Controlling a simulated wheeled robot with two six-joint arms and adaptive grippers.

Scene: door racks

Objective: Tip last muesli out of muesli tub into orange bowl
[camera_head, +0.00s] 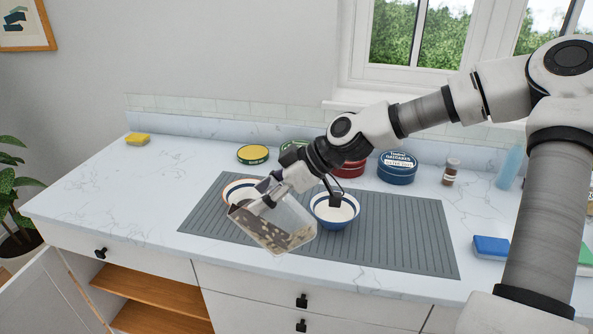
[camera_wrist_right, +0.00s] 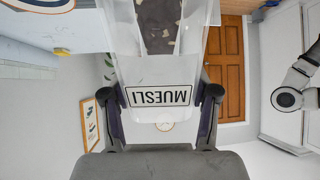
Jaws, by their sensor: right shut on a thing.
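The clear muesli tub (camera_head: 290,228) is tilted above the grey ribbed mat, with some muesli flakes inside along its lower side. My right gripper (camera_head: 298,198) is shut on the tub. In the right wrist view, the tub (camera_wrist_right: 160,72) shows its MUESLI label upside down between the fingers (camera_wrist_right: 163,97), with flakes further along. The orange bowl (camera_head: 236,187), with an orange rim band, stands on the mat behind the tub, which hides much of it. Whether flakes are in that bowl is hidden. My left gripper is not seen.
A blue-banded bowl (camera_head: 334,220) stands on the mat (camera_head: 400,235) just right of the tub. Round tins (camera_head: 397,170) stand along the back, with a brown jar (camera_head: 450,172) to their right. A yellow sponge (camera_head: 137,139) lies back left. The left counter is clear.

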